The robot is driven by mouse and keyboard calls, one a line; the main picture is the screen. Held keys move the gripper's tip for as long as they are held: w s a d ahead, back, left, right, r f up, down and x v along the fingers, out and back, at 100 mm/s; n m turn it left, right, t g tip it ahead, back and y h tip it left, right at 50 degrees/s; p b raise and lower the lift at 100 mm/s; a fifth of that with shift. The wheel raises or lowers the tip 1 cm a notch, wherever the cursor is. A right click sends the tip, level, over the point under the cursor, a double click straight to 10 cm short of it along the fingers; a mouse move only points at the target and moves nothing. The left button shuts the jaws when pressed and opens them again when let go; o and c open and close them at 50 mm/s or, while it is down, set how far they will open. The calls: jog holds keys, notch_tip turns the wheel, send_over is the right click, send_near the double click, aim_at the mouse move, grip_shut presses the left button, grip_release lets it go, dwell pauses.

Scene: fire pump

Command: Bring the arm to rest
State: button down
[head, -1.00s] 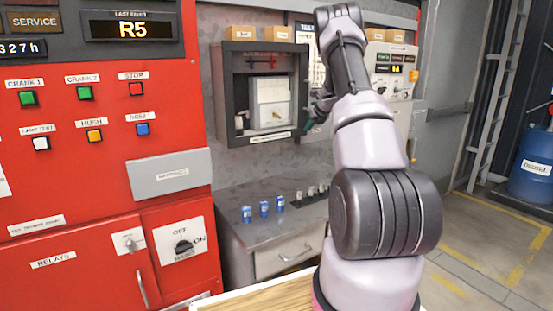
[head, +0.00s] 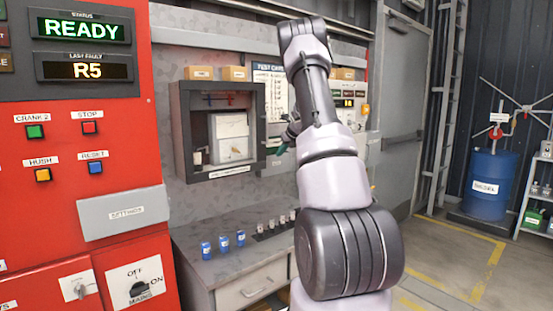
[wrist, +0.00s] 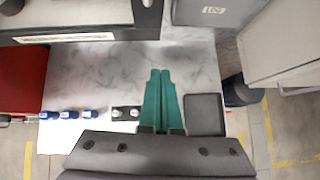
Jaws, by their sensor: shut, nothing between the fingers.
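My gripper (wrist: 160,75) shows in the wrist view as two green fingers, pressed together with nothing between them. It hangs over the grey workbench (wrist: 100,78), whose top lies below it. In the head view my arm rises in the middle, and the gripper (head: 287,138) is a small green part, mostly hidden behind the arm, just right of the open wall cabinet. I cannot see it touching anything.
The open cabinet (head: 176,130) hangs left of my gripper. Several blue cans (head: 223,243) stand on the bench. The red control panel (head: 80,160) reads READY and R5. A blue diesel barrel (head: 490,185) stands at the right, with open floor before it.

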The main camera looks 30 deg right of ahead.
jog(key=shift+v, duration=0.95)
jog(key=s+a+r+m+t+h, duration=0.1)
jog(key=s+a+r+m+h, duration=0.15)
jog(key=r+m, duration=0.4)
jog(key=s+a+r+m+t+h, duration=0.1)
jog(key=s+a+r+m, duration=0.15)
jog(key=r+m, duration=0.45)
jog(key=s+a+r+m+t+h, duration=0.1)
jog(key=s+a+r+m+t, duration=0.1)
jog(key=s+r+m, duration=0.45)
jog(key=s+a+f+m+g+y, duration=0.3)
jog(key=s+a+m, duration=0.7)
jog(key=s, duration=0.5)
jog(key=s+a+f+m+g+y, duration=0.2)
jog(key=s+a+m, duration=0.8)
jog(key=s+a, duration=0.5)
jog(key=shift+s+f+m+g+y, duration=0.45)
jog(key=shift+s+f, duration=0.2)
jog(key=shift+s, duration=0.2)
jog(key=shift+a, duration=0.1)
